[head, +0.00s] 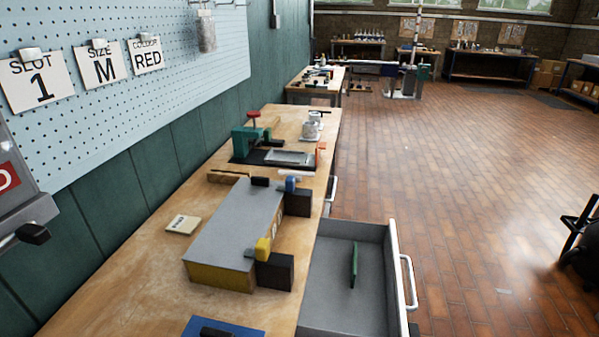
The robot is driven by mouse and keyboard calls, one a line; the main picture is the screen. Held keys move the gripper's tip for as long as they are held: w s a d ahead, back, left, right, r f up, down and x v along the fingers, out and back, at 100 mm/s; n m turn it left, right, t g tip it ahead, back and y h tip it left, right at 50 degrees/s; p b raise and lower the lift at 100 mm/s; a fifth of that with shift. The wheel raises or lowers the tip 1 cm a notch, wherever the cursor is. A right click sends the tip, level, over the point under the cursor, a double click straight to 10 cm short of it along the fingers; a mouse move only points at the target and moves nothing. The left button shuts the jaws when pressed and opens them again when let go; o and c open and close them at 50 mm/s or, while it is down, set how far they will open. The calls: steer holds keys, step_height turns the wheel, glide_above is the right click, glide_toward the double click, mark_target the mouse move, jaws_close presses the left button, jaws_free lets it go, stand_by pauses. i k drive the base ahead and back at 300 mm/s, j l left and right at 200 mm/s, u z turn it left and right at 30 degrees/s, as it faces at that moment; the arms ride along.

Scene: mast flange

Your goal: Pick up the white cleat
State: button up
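I cannot pick out a white cleat with certainty in the head view. A small white bar-like piece (297,173) lies on the wooden workbench (130,285), beyond the grey-topped block; it is too small to identify. A yellow cleat-like piece (263,248) sits at the near right edge of the block, and a blue one (291,184) stands near its far right corner. My gripper is not in view.
The grey-topped block (235,220) stands mid-bench. An open grey drawer (335,290) with a green piece (354,265) juts out to the right. A green vise-like fixture (250,140) and whitish cans (309,129) stand farther back. The brick floor at right is mostly clear.

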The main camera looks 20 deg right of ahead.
mark_target(298, 175)
steer(key=i+l, duration=0.2)
steer(key=l, duration=0.15)
steer(key=i+l, duration=0.15)
steer(key=l, duration=0.2)
steer(key=i+l, duration=0.2)
steer(key=l, duration=0.15)
steer(key=i+l, duration=0.2)
steer(key=l, duration=0.15)
steer(key=i+l, duration=0.2)
steer(key=i+l+u, duration=0.1)
steer(key=l, duration=0.35)
steer(key=i+l, duration=0.55)
steer(key=i+j, duration=0.25)
